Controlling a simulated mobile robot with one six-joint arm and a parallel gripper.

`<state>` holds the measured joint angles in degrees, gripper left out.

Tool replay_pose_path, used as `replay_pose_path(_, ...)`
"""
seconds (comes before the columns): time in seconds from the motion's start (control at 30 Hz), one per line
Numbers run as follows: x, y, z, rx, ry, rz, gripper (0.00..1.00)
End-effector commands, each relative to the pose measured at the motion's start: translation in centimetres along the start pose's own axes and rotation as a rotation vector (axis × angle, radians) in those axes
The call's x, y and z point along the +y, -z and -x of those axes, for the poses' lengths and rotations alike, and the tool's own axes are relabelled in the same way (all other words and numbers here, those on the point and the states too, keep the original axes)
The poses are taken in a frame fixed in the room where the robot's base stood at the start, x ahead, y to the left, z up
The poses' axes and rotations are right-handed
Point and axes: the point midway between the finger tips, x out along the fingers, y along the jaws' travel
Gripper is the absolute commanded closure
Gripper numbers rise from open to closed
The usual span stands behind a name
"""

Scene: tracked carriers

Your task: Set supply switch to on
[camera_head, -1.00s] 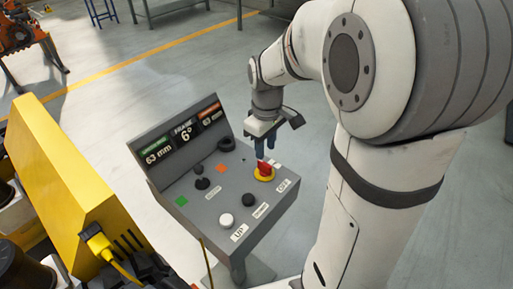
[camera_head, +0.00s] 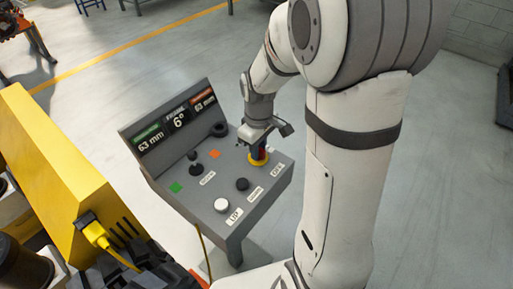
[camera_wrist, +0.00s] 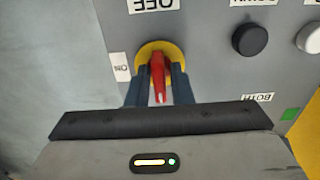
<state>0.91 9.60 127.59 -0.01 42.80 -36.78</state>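The supply switch is a red handle (camera_wrist: 157,75) on a round yellow base (camera_wrist: 148,50), set in a grey control panel. In the wrist view an upside-down OFF label (camera_wrist: 152,5) lies above it and a sideways ON label (camera_wrist: 121,67) to its left. The handle stands about in line with the OFF label, its white-marked end toward me. My gripper (camera_wrist: 160,72) has one dark finger on each side of the handle, with narrow gaps showing. In the head view my gripper (camera_head: 257,146) is down at the yellow base (camera_head: 258,160), partly hiding the handle.
The panel (camera_head: 217,178) also carries a black knob (camera_wrist: 249,39), a white button (camera_head: 221,205), joysticks, and green and orange squares. A raised display (camera_head: 176,124) reads 63 mm and 6°. A yellow box (camera_head: 60,170) stands to the left. Open floor lies behind the panel.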

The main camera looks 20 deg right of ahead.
Motion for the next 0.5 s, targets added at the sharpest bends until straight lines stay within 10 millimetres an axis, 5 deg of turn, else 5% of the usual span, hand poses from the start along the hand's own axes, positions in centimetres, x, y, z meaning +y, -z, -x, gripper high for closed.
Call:
replay_pose_path(0.23, -0.03, 0.02, 0.02, 0.0, 0.0, 0.0, 1.0)
replay_pose_path(0.5, -0.25, 0.14, 0.01, 0.0, 0.002, -0.003, 1.0)
